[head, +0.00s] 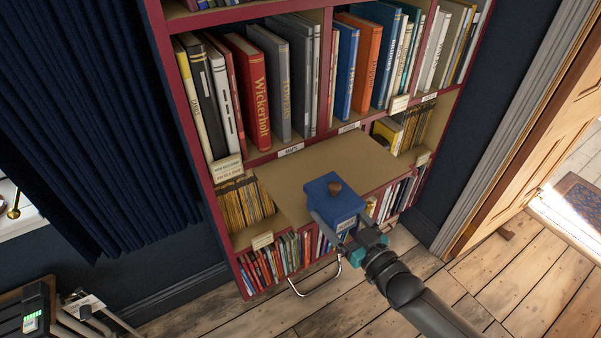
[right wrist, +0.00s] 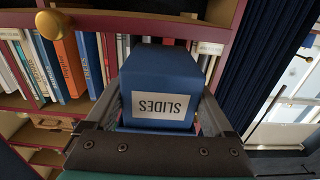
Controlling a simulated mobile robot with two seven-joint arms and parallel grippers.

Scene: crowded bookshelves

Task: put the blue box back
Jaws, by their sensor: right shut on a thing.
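The blue box (head: 336,202) has a white label on its front face. In the right wrist view the blue box (right wrist: 160,75) shows the label SLIDES upside down. My right gripper (head: 336,222) has its two fingers on either side of the box and is shut on it. The box is at the front part of a flat tan board (head: 290,185) that juts out from the bookcase; I cannot tell whether it touches the board. A brown knob (head: 334,187) shows at the box's top in the head view. My left gripper is out of view.
The bookcase (head: 330,75) has dark red edges and rows of books above and below the board. A metal handle (head: 315,282) sticks out low in front. A dark blue curtain (head: 95,120) hangs at left; an open wooden door (head: 545,135) stands at right.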

